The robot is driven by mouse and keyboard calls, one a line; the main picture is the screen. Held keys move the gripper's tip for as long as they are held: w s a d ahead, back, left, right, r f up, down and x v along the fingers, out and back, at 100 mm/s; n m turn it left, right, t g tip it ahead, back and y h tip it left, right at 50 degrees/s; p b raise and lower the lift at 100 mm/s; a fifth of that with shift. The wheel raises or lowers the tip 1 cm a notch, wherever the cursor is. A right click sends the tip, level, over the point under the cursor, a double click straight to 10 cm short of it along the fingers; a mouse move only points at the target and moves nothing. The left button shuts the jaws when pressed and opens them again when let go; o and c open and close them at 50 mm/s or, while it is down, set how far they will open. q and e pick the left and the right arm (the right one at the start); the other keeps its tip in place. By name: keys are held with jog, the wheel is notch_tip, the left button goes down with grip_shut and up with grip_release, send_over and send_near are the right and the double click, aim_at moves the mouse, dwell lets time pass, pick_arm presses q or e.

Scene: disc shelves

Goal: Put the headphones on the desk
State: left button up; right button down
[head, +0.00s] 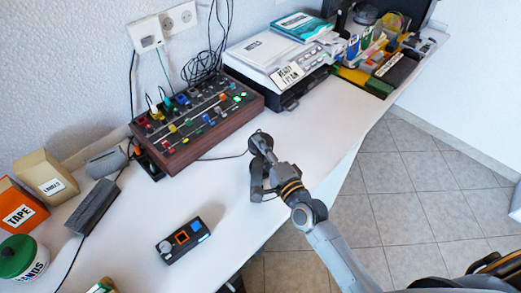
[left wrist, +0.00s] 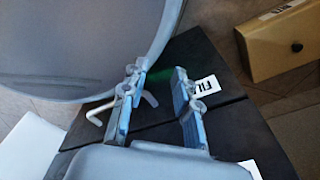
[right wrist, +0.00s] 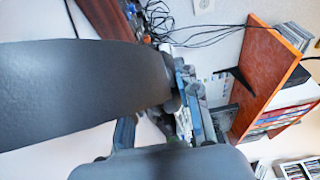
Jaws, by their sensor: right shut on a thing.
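The dark grey headphones (head: 261,143) are at the desk's (head: 225,185) front edge in the head view. My right gripper (head: 272,168) is shut on them; gripper and headphones overlap in similar greys. In the right wrist view the headphones' broad dark band (right wrist: 80,88) crosses the left side and meets the fingers (right wrist: 180,85). I cannot tell whether they touch the desk. My left gripper (left wrist: 158,88) is open and empty in the left wrist view, above a dark surface with a white label, and is outside the head view.
A mixer (head: 195,122) and a printer (head: 280,60) stand along the wall. A small dark box (head: 183,240) lies near the front edge. An orange tape box (head: 20,207) and a green-lidded jar (head: 18,258) are at left. White desk between is clear.

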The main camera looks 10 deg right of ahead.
jog(key=shift+f, duration=0.2)
jog(key=c, duration=1)
grip_release()
jog(key=shift+o, duration=0.2)
jog(key=shift+r, duration=0.1)
jog(key=shift+s+r, duration=0.1)
jog(key=shift+r, duration=0.05)
jog(key=b+v, duration=0.1)
jog(key=v, duration=1.1)
